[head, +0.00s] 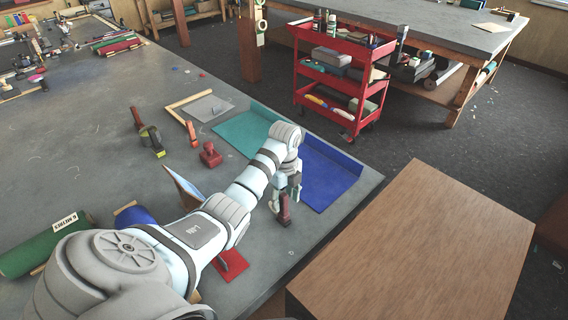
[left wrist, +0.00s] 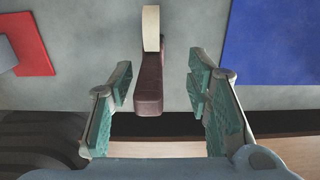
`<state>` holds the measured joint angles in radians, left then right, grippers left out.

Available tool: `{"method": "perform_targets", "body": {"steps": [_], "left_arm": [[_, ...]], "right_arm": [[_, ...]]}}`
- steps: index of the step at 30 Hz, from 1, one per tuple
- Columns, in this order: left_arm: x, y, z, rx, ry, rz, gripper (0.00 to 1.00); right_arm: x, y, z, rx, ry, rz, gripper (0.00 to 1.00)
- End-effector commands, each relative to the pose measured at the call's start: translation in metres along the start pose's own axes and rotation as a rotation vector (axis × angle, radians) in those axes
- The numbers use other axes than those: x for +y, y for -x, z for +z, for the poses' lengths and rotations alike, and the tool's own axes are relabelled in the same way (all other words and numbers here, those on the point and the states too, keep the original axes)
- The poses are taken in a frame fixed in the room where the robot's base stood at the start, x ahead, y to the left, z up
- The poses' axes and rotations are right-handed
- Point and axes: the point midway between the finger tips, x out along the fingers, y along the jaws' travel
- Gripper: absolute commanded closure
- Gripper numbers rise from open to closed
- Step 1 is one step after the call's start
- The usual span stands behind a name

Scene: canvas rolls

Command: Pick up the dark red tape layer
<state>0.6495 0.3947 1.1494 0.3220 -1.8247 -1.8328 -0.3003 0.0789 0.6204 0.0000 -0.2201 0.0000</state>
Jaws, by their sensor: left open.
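The dark red tape layer (head: 284,212) is by the table's front edge in the head view, partly hidden by my left gripper (head: 286,190). In the left wrist view the tape layer (left wrist: 149,82) shows a dark red body with a pale, cream-coloured part at its far end. My left gripper (left wrist: 158,82) is open, with its teal-padded fingers on either side of the tape layer's body. The body is nearer the left finger, and a gap shows on the right. I cannot tell whether the fingertips are level with it. My right gripper is out of view.
A blue sheet (head: 325,180) and a teal sheet (head: 240,130) lie beyond my left gripper. A red stamp-like tool (head: 210,155) and a red flat piece (head: 232,265) are on the table. A brown wooden surface (head: 420,250) stands at right, a red cart (head: 338,80) behind.

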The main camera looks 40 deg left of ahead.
Motion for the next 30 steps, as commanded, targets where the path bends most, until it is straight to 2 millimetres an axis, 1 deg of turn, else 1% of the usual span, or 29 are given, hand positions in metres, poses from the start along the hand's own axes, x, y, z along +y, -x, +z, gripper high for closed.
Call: {"method": "perform_targets", "body": {"steps": [2,5,7,9,15,16,17,24,30], "left_arm": [[0.003,-0.009,0.002,0.001,0.003,0.002,0.55],[0.008,-0.029,0.006,0.001,0.01,0.004,0.55],[0.008,-0.046,0.007,0.0,0.013,0.0,0.55],[0.009,-0.055,0.008,0.0,0.013,0.001,0.55],[0.009,-0.053,0.008,0.0,0.013,0.0,0.55],[0.009,-0.053,0.008,0.0,0.013,0.0,0.57],[0.009,-0.053,0.008,0.0,0.013,0.0,0.61],[0.009,-0.052,0.008,0.0,0.013,0.0,1.0],[0.009,-0.052,0.008,-0.001,0.013,0.0,1.0]], "right_arm": [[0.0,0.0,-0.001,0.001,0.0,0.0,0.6],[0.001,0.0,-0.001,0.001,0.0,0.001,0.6],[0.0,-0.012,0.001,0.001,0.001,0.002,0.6],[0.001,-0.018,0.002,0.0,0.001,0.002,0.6],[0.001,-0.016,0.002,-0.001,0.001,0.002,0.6],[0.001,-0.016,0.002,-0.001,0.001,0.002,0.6],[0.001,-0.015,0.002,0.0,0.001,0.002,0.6],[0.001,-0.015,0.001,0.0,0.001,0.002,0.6],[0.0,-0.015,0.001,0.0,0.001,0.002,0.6]]}}
